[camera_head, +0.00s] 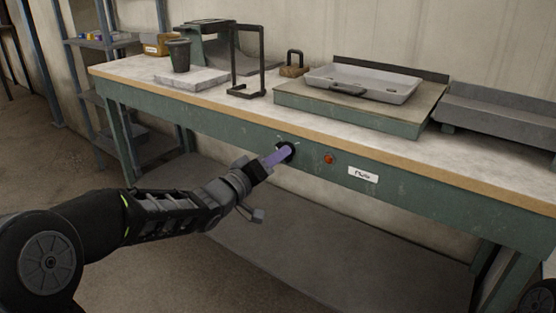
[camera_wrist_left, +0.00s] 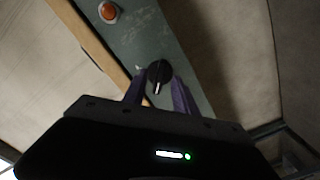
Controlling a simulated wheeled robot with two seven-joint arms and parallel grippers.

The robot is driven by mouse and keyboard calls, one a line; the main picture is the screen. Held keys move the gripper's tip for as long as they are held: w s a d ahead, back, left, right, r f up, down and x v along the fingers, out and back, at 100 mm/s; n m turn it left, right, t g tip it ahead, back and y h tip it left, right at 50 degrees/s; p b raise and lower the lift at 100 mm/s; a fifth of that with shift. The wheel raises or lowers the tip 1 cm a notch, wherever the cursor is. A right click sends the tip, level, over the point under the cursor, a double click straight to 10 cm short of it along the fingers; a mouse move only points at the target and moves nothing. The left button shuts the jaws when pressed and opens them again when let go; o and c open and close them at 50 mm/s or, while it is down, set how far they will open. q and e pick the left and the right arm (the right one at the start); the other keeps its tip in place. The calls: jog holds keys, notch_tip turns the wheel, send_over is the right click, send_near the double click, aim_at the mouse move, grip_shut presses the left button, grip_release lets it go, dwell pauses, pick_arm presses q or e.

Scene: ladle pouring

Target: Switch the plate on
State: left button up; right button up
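A black round knob (camera_head: 285,151) sits on the green front rail of the bench. In the left wrist view the knob (camera_wrist_left: 159,74) has a pale pointer mark toward its lower edge. My left gripper (camera_head: 274,158) reaches the knob; its purple fingers (camera_wrist_left: 158,88) stand apart, one on each side of it. I cannot tell whether they touch it. An orange-red lamp or button (camera_head: 328,159) is right of the knob, and also shows in the wrist view (camera_wrist_left: 109,11). The low green plate unit (camera_head: 350,121) stands on the bench, bearing a grey tray (camera_head: 365,80). My right gripper is out of view.
A white label (camera_head: 363,174) is on the rail. On the bench stand a dark cup (camera_head: 179,56) on a pale slab, a black frame (camera_head: 247,62), a padlock-shaped weight (camera_head: 292,66) and a grey trough (camera_head: 500,112). Open space lies before the rail.

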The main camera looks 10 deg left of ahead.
pick_arm(q)
jog(key=shift+w+d, duration=0.15)
jog(key=shift+w, duration=0.2)
jog(key=shift+c, duration=0.4)
grip_shut()
